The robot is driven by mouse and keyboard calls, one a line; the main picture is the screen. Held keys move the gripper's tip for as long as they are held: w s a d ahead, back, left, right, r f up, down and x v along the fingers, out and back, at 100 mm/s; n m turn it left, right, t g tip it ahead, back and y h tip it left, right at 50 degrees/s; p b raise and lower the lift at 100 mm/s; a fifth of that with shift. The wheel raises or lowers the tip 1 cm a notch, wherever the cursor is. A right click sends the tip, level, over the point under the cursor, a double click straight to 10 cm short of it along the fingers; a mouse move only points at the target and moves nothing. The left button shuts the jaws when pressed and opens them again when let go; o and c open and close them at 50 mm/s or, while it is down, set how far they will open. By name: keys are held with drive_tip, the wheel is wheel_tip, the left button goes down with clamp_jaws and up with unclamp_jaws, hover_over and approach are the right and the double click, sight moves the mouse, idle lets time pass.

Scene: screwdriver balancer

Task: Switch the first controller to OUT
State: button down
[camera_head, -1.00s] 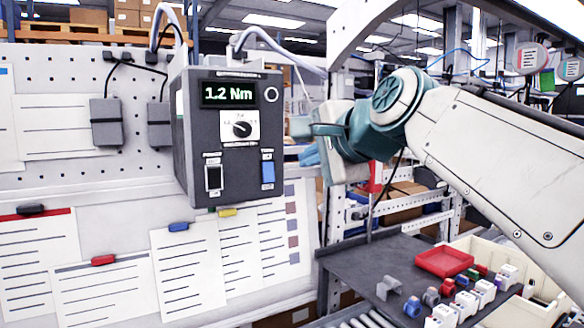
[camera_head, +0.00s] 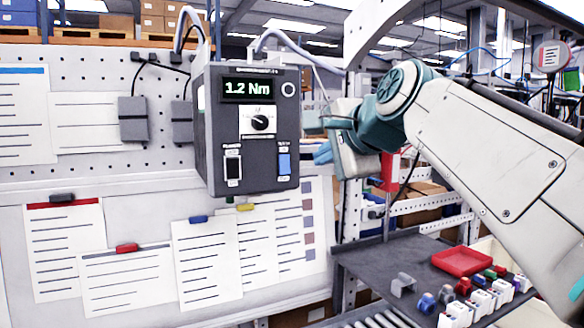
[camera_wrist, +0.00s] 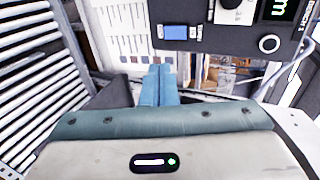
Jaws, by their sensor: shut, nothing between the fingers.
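A dark grey controller box (camera_head: 258,165) hangs in front of the pegboard, and its display (camera_head: 247,89) reads "1.2 Nm". Below the display is a black knob (camera_head: 260,122) on a white plate. At the lower left of its face is a black switch in a white frame (camera_head: 233,168), and at the lower right a blue rocker switch (camera_head: 284,164). Their labels are too small to read. My gripper (camera_head: 322,153) is just right of the box, apart from it. In the wrist view its blue fingers (camera_wrist: 159,76) are together and empty, below the blue rocker switch (camera_wrist: 175,32).
Cables rise from the box top. Two small grey boxes (camera_head: 133,120) hang on the pegboard at left. Paper sheets (camera_head: 130,280) with clips cover the board below. At right, a dark table holds a red tray (camera_head: 462,262) and several small coloured parts.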

sight(286, 173)
drive_tip(key=p+x, duration=0.1)
drive_tip(key=x, duration=0.3)
drive_tip(key=p+x, duration=0.1)
drive_tip(key=x, duration=0.4)
drive_tip(key=r+p+x, duration=0.1)
drive_tip(key=x, duration=0.4)
drive_tip(key=shift+w+a, duration=0.1)
drive_tip(key=shift+w, duration=0.05)
